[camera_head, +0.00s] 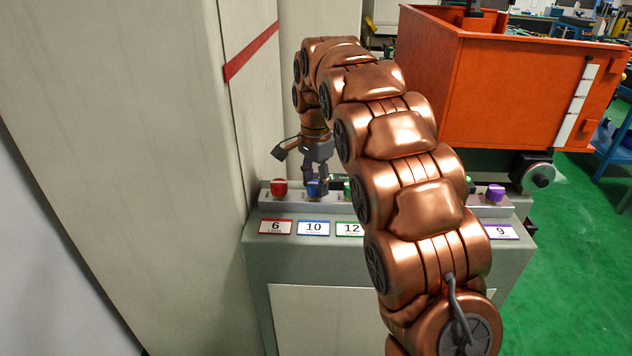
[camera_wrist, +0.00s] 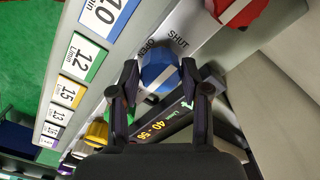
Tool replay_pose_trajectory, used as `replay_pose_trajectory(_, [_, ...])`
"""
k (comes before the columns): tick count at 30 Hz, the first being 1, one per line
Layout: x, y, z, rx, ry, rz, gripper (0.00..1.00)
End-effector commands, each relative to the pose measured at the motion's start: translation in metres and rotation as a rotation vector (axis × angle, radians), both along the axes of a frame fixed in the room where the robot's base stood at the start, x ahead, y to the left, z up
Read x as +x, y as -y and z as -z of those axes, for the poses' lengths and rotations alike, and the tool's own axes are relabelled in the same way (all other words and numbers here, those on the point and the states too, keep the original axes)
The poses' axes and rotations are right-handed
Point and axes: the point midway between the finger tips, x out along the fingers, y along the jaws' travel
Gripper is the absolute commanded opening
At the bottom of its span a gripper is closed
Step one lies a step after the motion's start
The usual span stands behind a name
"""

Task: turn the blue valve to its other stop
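The blue valve (camera_wrist: 158,70) is a faceted knob with a white stripe, seen in the wrist view beside the printed words OPEN and SHUT. The stripe runs slantwise across it. In the head view the blue valve (camera_head: 313,189) sits on the panel's top rail above the label 10. My gripper (camera_wrist: 160,76) points down at it with one finger on each side. The fingers are spread about the knob's width; I cannot see whether they touch it. In the head view my gripper (camera_head: 319,186) partly covers the valve.
A red valve (camera_head: 280,188) stands close left of the blue one, and a green valve (camera_head: 347,190) close right. A purple valve (camera_head: 495,193) is farther right. A pale cabinet wall (camera_head: 150,120) rises at left. An orange bin (camera_head: 490,80) stands behind.

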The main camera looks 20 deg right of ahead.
Motion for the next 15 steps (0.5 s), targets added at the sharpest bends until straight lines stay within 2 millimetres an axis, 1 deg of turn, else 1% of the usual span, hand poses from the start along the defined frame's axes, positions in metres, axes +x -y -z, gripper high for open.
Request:
replay_pose_trajectory(1, [0.0000, 0.0000, 0.0000, 0.000, 0.000, 0.000, 0.55])
replay_pose_trajectory(4, [0.0000, -0.0003, 0.0001, 0.000, 0.000, -0.001, 0.65])
replay_pose_trajectory(5, [0.0001, -0.0004, 0.0000, 0.000, 0.000, -0.001, 0.66])
replay_pose_trajectory(15, [0.0003, -0.0007, -0.0016, 0.000, 0.001, -0.002, 0.66])
